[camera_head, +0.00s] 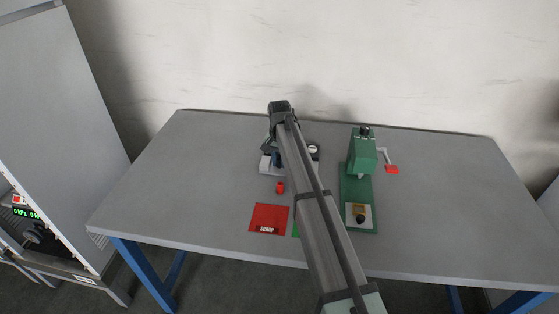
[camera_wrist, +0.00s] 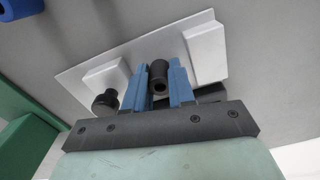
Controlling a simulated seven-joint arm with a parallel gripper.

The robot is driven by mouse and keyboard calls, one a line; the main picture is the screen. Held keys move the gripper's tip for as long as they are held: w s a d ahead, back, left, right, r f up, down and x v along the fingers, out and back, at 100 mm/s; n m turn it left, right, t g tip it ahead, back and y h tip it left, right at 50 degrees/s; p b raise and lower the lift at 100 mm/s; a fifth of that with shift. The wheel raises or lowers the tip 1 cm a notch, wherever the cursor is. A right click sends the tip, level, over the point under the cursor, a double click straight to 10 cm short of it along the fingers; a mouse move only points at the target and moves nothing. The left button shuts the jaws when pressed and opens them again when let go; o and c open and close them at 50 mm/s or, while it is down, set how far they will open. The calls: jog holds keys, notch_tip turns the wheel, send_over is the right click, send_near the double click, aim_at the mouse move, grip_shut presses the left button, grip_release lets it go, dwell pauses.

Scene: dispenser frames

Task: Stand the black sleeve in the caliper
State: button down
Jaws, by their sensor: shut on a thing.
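My gripper (camera_wrist: 158,80) has two blue fingers, shut on the black sleeve (camera_wrist: 158,76) in the wrist view. The sleeve is a short dark tube with its open end facing the camera. Behind it is the caliper (camera_wrist: 206,50), a pale plate with raised blocks on either side of the fingers and a black knob (camera_wrist: 106,101). I cannot tell whether the sleeve touches the plate. In the head view my gripper (camera_head: 276,159) is over the caliper (camera_head: 265,169), which my arm partly covers. The sleeve cannot be made out there.
A red cylinder (camera_head: 280,187) stands in front of the caliper. A red mat (camera_head: 262,214) lies nearer the front edge, and a green strip shows beside my arm. A green press (camera_head: 361,154) stands to the right, with a red-ended handle (camera_head: 391,168). The table's left and right sides are clear.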

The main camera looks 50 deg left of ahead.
aim_at(279, 159)
jog(key=shift+f, duration=0.1)
jog(key=c, duration=1.2)
grip_release()
notch_tip(279, 159, up, 12)
jog(key=shift+r, duration=0.15)
